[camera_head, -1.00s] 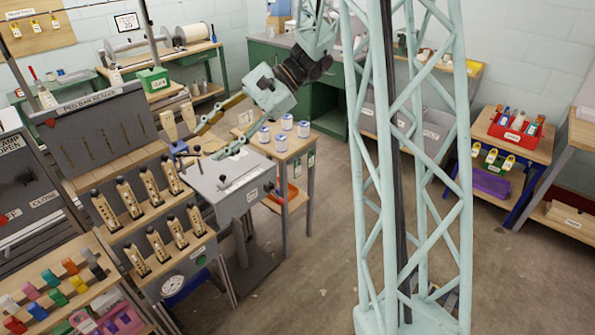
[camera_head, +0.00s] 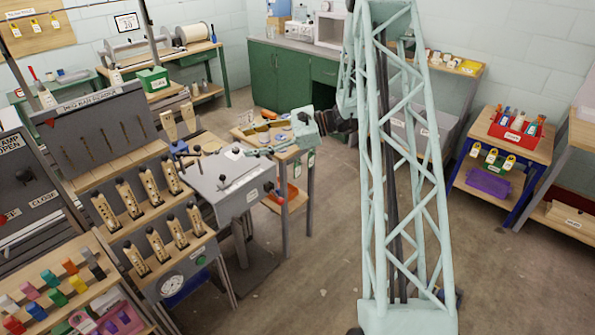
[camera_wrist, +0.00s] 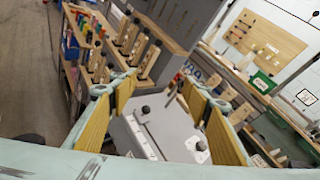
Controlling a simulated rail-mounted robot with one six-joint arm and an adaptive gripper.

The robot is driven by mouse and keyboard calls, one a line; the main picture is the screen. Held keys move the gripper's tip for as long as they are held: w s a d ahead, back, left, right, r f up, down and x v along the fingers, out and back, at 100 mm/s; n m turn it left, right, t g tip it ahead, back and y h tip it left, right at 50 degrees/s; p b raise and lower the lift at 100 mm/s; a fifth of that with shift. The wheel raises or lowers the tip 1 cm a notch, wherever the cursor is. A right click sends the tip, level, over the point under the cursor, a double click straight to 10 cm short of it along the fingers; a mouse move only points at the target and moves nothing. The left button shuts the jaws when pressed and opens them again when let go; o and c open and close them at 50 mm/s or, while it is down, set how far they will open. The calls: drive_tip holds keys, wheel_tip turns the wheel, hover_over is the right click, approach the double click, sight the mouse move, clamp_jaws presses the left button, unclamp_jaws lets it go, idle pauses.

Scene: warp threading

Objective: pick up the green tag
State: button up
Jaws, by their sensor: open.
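Green tag-like pieces (camera_head: 36,311) (camera_head: 77,284) sit among other coloured pieces on the sloped wooden rack (camera_head: 106,294) at the lower left of the head view. I cannot tell which is the tag meant. In the wrist view small coloured pieces (camera_wrist: 88,27) show at the upper left, too small to sort. My gripper (camera_head: 243,142) is open, pointing left above the grey panel box, well up and right of the rack. In the wrist view its yellow-padded fingers (camera_wrist: 160,80) are spread wide with nothing between them.
The grey box (camera_head: 232,184) with black knobs and levers lies below my fingers. Wooden peg handles (camera_head: 130,198) stand between it and the rack. A small wooden table (camera_head: 290,152) is beside my gripper. The floor (camera_head: 300,275) in the middle is clear.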

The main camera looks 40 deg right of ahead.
drive_tip(key=w+d+f+m+t+h, duration=0.1)
drive_tip(key=d+f+m+t+h, duration=0.45)
drive_tip(key=d+f, duration=1.15)
drive_tip(key=s+d+f+m+t+h, duration=0.1)
drive_tip(key=s+d+f+m+h, duration=0.1)
drive_tip(key=d+f, duration=0.5)
drive_tip(key=s+d+f+m+t+h, duration=0.1)
drive_tip(key=s+d+f+m+t, duration=0.1)
drive_tip(key=d+f+m, duration=0.3)
drive_tip(key=s+d+f, duration=0.1)
drive_tip(key=d+f, duration=0.2)
drive_tip(key=shift+s+f+h, duration=0.35)
drive_tip(key=shift+s, duration=0.05)
drive_tip(key=shift+w+m, duration=0.1)
drive_tip(key=shift+m, duration=0.15)
drive_tip(key=b, duration=0.1)
approach(298, 169)
drive_tip(key=shift+w+f, duration=0.1)
drive_tip(key=shift+w, duration=1.7)
drive_tip(key=shift+w+a, duration=0.1)
drive_tip(key=shift+w, duration=0.05)
drive_tip(key=shift+w+a+b, duration=0.2)
drive_tip(key=shift+w+a, duration=0.05)
drive_tip(key=shift+w, duration=0.65)
drive_tip(key=shift+w+a+b, duration=0.2)
drive_tip(key=shift+w+a, duration=0.1)
drive_tip(key=shift+w, duration=1.2)
